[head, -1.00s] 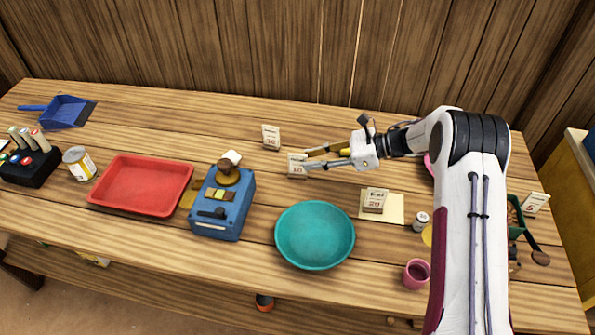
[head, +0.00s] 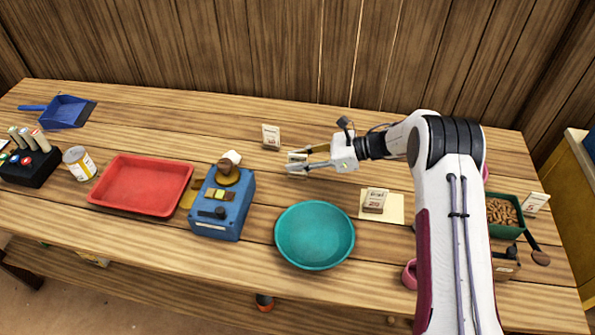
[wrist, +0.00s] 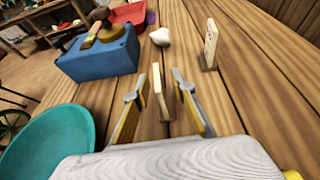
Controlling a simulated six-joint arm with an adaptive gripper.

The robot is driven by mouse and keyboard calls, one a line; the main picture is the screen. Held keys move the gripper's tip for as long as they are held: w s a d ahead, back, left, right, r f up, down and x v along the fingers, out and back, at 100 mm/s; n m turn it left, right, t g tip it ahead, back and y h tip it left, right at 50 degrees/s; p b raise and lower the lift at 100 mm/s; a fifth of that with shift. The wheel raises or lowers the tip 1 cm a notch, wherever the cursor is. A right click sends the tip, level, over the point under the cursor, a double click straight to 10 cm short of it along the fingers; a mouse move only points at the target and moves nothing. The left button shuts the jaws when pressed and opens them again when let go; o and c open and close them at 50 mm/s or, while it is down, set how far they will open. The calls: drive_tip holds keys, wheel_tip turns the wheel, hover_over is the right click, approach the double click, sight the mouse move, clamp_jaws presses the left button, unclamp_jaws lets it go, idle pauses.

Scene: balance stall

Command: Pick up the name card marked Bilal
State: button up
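A small white name card (head: 297,158) stands on the table between the fingers of my gripper (head: 297,160). In the wrist view this card (wrist: 157,88) is seen nearly edge-on, with one finger of my gripper (wrist: 157,90) on each side and a gap showing. My gripper is open and low over the table. A second card (head: 271,137) stands behind it, and also shows in the wrist view (wrist: 210,45). A third card (head: 375,200) stands on a cream sheet, and a fourth (head: 536,202) at the far right. The names are too small to read.
A blue scale (head: 222,210) and red tray (head: 140,185) stand to the left. A teal bowl (head: 314,235) is in front. A white lump (wrist: 160,36) lies near the scale. A green box of brown pieces (head: 506,229) is at right. The table behind the cards is clear.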

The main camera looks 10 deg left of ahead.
idle(0.4)
clamp_jaws()
drive_tip(key=shift+r, duration=0.1)
drive_tip(key=shift+r, duration=4.9)
